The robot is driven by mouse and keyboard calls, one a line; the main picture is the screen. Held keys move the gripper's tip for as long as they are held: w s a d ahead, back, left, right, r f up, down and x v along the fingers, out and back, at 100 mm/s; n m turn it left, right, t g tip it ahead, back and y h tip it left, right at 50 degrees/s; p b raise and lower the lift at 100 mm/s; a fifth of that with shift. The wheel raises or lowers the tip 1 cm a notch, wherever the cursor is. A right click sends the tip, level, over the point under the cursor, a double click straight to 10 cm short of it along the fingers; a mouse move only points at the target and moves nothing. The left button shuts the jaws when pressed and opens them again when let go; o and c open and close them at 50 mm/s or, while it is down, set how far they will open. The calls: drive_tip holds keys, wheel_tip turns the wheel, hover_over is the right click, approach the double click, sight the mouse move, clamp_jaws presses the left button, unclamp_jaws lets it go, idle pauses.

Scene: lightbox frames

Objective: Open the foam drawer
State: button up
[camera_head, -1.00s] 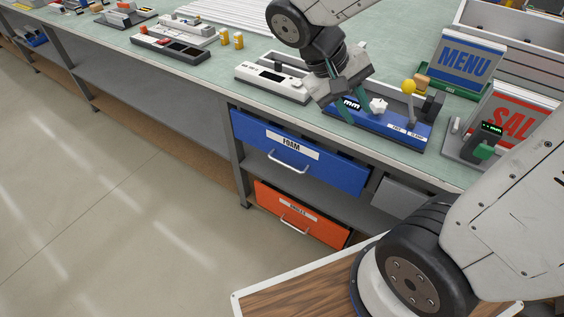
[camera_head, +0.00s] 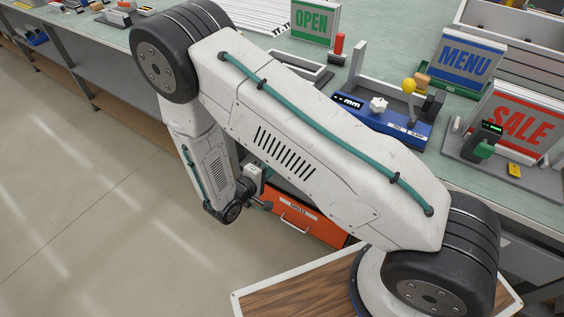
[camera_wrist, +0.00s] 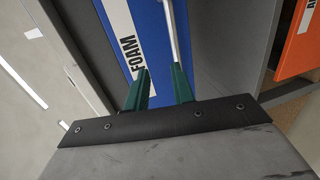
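The blue foam drawer (camera_wrist: 150,45) shows in the wrist view, with its white FOAM label (camera_wrist: 122,35) on the front. Its pale bar handle (camera_wrist: 170,28) runs down toward my right fingertip. My gripper (camera_wrist: 160,72) has its two teal fingers apart in front of the drawer. The left fingertip is by the label's lower end, and the right one overlaps the handle's near end. I cannot tell whether they touch. In the head view my arm hides the foam drawer and most of my gripper.
An orange drawer (camera_head: 307,222) sits below, partly behind my arm; it also shows in the wrist view (camera_wrist: 298,42). A grey bench panel (camera_wrist: 225,40) stands between the drawers there. The benchtop holds a blue fixture (camera_head: 385,122) and signs. The floor (camera_head: 90,220) at left is clear.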

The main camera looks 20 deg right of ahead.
drive_tip(key=shift+n+t+y, duration=0.3)
drive_tip(key=shift+t, duration=0.2)
drive_tip(key=w+d+f, duration=0.2)
drive_tip(key=d, duration=0.1)
drive_tip(key=w+d+f, duration=0.2)
drive_tip(key=shift+w+d, duration=0.1)
drive_tip(key=shift+d, duration=0.1)
clamp_jaws()
